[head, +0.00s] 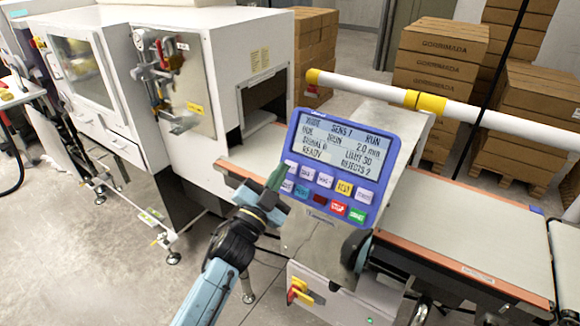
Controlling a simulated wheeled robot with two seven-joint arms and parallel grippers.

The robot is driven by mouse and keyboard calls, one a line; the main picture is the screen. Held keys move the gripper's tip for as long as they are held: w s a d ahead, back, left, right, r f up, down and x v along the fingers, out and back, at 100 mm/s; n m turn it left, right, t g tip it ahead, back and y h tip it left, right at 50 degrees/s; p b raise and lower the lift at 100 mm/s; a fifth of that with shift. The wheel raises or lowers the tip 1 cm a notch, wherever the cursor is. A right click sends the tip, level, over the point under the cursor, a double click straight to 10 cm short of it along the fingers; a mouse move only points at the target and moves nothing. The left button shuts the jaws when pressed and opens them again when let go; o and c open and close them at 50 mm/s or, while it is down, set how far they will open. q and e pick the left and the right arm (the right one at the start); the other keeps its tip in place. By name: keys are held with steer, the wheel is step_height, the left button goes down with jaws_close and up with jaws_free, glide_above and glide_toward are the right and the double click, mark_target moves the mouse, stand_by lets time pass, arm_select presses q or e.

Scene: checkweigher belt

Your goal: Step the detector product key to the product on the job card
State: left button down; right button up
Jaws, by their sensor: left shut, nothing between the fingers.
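The blue detector panel (378,135) has a lit screen (345,142) with lines that seem to read SENS 7, RUN, IRON 2.0 mm, READY and REJECTS 2. Below the screen are two rows of keys (325,181), white, yellow, blue, red and green; their labels are too small to read surely, so I cannot tell which is the product key. My left gripper (275,180) is shut and empty, its tip at the panel's lower left edge, in front of the leftmost keys. I cannot tell whether it touches one. No job card is clearly readable. My right gripper is out of view.
A conveyor belt (470,225) runs right from the panel. A white machine housing (225,60) with a tunnel opening stands at left. A white rail with yellow bands (425,101) crosses behind the panel. Stacked cartons (440,50) stand at the back. A red-and-yellow switch (298,291) sits below.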

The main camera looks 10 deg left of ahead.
arm_select(q)
steer(key=shift+w+f, duration=0.1)
stand_by(0.3)
steer(key=shift+w+d+f+b, duration=0.1)
steer(key=shift+w+b, duration=0.15)
steer(key=shift+b, duration=0.05)
steer(key=shift+w+d+f+b, duration=0.15)
steer(key=shift+w+f+b, duration=0.05)
steer(key=shift+w+b, duration=0.15)
stand_by(0.6)
stand_by(0.4)
steer(key=shift+s+a+r+p, duration=0.25)
steer(key=shift+s+r+p, duration=0.15)
steer(key=shift+s+p, duration=0.4)
steer(key=shift+w, duration=0.1)
steer(key=s+p, duration=0.1)
steer(key=s+a+r+p, duration=0.1)
steer(key=s+r+p, duration=0.1)
steer(key=s+p, duration=0.1)
steer(key=shift+s+a+r, duration=0.1)
steer(key=shift+a+r, duration=0.05)
steer(key=shift+a, duration=0.15)
